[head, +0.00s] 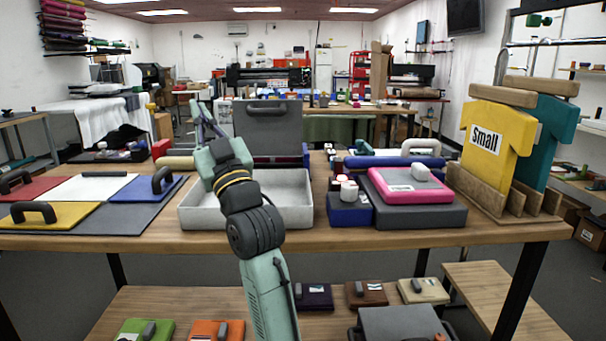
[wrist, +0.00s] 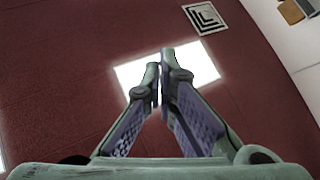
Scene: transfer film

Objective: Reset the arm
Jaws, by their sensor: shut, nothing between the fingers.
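My arm (head: 265,285) rises from the bottom of the head view, in front of the table and the light grey open box. My gripper (wrist: 160,66) is shut and empty, its two fingers close together at the tips. In the wrist view it points up toward the dark red ceiling (wrist: 60,60) and a bright ceiling light (wrist: 203,62). In the head view the arm's end shows near the open box's left side, and its fingers are small and hard to make out there.
The wooden table (head: 360,238) holds the open box (head: 290,205), coloured panels with handles (head: 60,215) at left, a pink case (head: 410,186) on a grey one, and yellow and teal shirt boards (head: 497,130) at right. A lower shelf (head: 165,300) bears several small panels.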

